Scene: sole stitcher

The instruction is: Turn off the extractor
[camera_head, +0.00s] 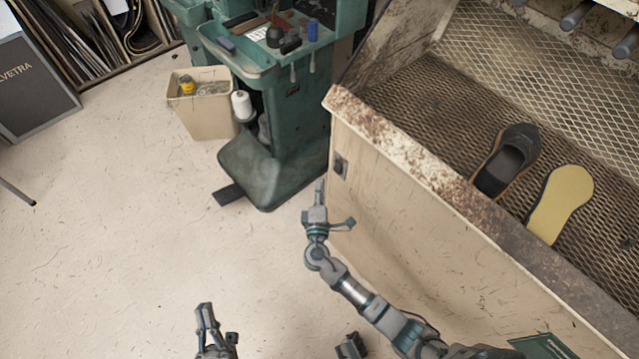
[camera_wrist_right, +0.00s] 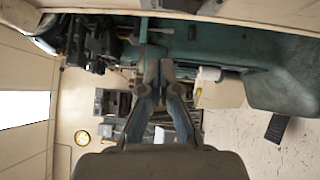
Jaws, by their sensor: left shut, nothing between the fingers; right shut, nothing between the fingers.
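A small dark switch box (camera_head: 340,166) is on the left end of the pale front panel of the extractor bench (camera_head: 420,240). My right gripper (camera_head: 319,186) is just left of and slightly below the switch box in the head view, with its fingers pointing up the picture. The fingers are shut and empty; a gap to the switch box shows, but its depth is hard to judge. In the right wrist view the shut fingers (camera_wrist_right: 158,68) point toward the green machine, and I cannot make out the switch. My left gripper (camera_head: 204,308) is shut and empty, low over the floor.
A green stitching machine (camera_head: 285,130) with a foot pedal (camera_head: 228,194) stands beyond my right gripper. A beige bin (camera_head: 203,110) is beside it. A dark shoe (camera_head: 508,158) and a yellow sole (camera_head: 562,203) lie on the bench mesh.

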